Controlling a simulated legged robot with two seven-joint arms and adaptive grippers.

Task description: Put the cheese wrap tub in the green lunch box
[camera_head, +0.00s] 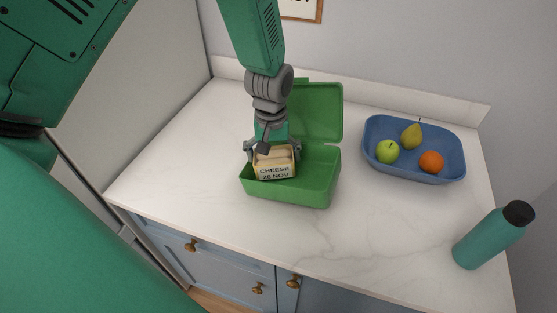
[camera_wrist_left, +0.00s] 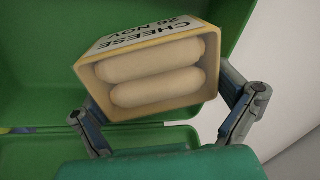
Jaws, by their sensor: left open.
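The cheese wrap tub (camera_head: 274,170) is a small tan box labelled "CHEESE 26 NOV", in the left part of the open green lunch box (camera_head: 316,187). In the left wrist view the tub (camera_wrist_left: 150,75) shows its open side with two pale rolls and looks tilted. Whether it rests on the lunch box floor is hard to tell. My left gripper (camera_head: 272,151) is above the tub, pointing down, with its fingers open on either side of it. The lunch box lid (camera_head: 318,112) stands up at the back. My right gripper is not in view.
A blue tray (camera_head: 419,176) to the right holds a green apple (camera_head: 387,152), a pear (camera_head: 411,136) and an orange (camera_head: 431,161). A teal bottle (camera_head: 485,240) stands near the right front edge. The white counter (camera_head: 180,170) is clear left of the lunch box.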

